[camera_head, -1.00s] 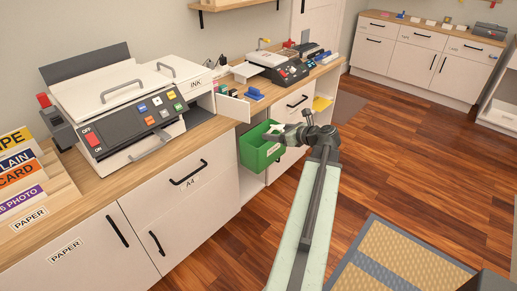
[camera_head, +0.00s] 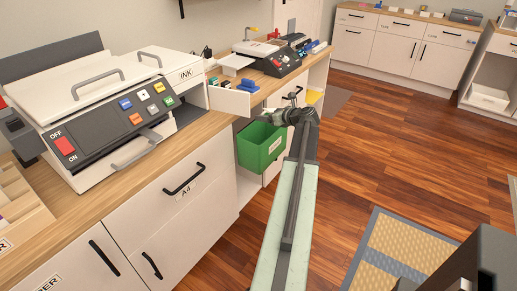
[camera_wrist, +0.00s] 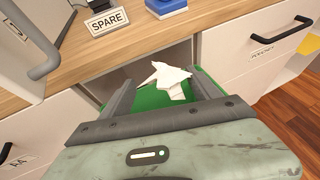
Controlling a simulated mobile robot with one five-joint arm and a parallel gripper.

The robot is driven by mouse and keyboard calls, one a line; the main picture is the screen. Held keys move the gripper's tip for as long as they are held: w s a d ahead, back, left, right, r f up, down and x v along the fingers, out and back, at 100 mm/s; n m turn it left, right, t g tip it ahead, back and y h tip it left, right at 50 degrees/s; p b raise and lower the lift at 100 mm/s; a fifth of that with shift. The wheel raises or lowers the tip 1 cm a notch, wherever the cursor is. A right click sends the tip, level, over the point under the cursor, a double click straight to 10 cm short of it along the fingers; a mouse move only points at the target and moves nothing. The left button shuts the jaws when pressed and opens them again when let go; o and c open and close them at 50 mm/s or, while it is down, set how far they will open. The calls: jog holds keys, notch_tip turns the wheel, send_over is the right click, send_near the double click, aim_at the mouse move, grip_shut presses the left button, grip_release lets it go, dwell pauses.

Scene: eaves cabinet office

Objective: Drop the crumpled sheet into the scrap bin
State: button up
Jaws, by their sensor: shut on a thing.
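The crumpled sheet (camera_wrist: 172,82) is white and sits between my gripper's two fingers in the wrist view. My gripper (camera_wrist: 165,88) is shut on it. The green scrap bin (camera_wrist: 146,99) shows behind and below the sheet. In the head view the bin (camera_head: 260,150) hangs at the front of the counter, a pale label on its face. My gripper (camera_head: 279,117) is at the bin's upper right rim there. The sheet cannot be made out in the head view, and the bin's inside is mostly hidden.
A large machine with red OFF/ON switch (camera_head: 65,147) stands on the wooden counter (camera_head: 195,137). A SPARE sign (camera_wrist: 106,22) stands on the counter edge.

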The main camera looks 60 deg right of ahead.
notch_tip(320, 180, down, 6)
jog(key=b, duration=0.5)
jog(key=shift+w+b, duration=0.1)
jog(key=shift+b, duration=0.3)
jog(key=o, duration=1.4)
jog(key=p+v, duration=0.3)
jog(key=v, duration=0.5)
